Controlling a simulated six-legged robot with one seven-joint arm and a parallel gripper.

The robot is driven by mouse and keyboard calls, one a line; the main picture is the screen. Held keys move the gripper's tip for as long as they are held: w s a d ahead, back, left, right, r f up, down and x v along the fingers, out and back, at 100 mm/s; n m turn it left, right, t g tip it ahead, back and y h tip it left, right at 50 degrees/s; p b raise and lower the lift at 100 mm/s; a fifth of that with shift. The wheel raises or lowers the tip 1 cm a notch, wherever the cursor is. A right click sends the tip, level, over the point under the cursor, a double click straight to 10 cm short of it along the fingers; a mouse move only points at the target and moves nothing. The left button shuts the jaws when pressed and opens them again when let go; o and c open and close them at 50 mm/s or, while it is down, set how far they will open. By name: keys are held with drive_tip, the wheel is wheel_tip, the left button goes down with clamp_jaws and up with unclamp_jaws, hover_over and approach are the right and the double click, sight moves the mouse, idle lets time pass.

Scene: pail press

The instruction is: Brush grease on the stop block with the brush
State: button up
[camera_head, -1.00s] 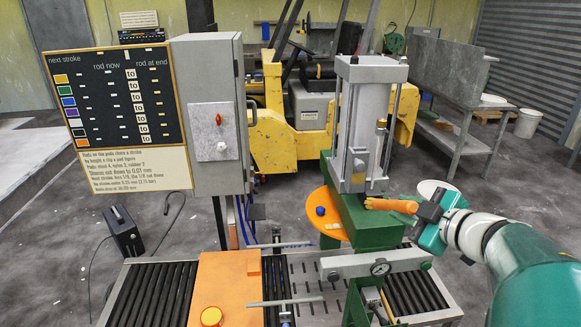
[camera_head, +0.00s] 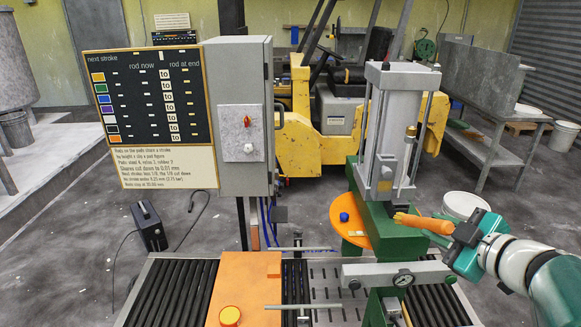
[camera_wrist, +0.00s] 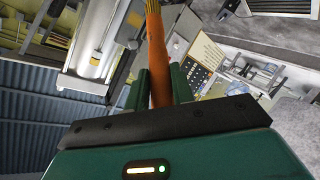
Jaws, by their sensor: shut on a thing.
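My gripper (camera_head: 453,233) is shut on the brush (camera_head: 428,223), which has an orange handle and yellow bristles (camera_head: 400,217). The brush lies nearly level, with its bristles pointing left, over or beside the top of the green press frame (camera_head: 393,236). I cannot tell whether the bristles touch anything. In the wrist view the brush handle (camera_wrist: 156,60) stands between the two green fingers (camera_wrist: 158,90); its far end reaches the top edge. I cannot pick out the stop block with certainty; the bristles and the press may hide it.
The grey press cylinder (camera_head: 398,125) rises just behind the bristles. An orange round table (camera_head: 352,232) holds a blue knob-like piece (camera_head: 344,217). In front are a roller conveyor (camera_head: 180,290), an orange box (camera_head: 245,285) and a gauge bar (camera_head: 385,277). A sign board and control cabinet (camera_head: 240,110) stand left.

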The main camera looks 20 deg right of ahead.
sight(410, 217)
drive_tip(key=shift+w+d, duration=0.4)
drive_tip(key=shift+w, duration=0.95)
drive_tip(key=shift+w+d, duration=0.4)
drive_tip(key=shift+w, duration=1)
drive_tip(key=shift+w+d, duration=0.4)
drive_tip(key=shift+w, duration=0.95)
drive_tip(key=shift+w+d, duration=0.1)
drive_tip(key=shift+w, duration=0.15)
drive_tip(key=shift+w+a, duration=0.1)
drive_tip(key=shift+a, duration=0.75)
drive_tip(key=shift+d, duration=0.85)
drive_tip(key=shift+w+a, duration=0.1)
drive_tip(key=shift+a, duration=0.7)
drive_tip(key=shift+s+d, duration=0.2)
drive_tip(key=shift+d, duration=0.6)
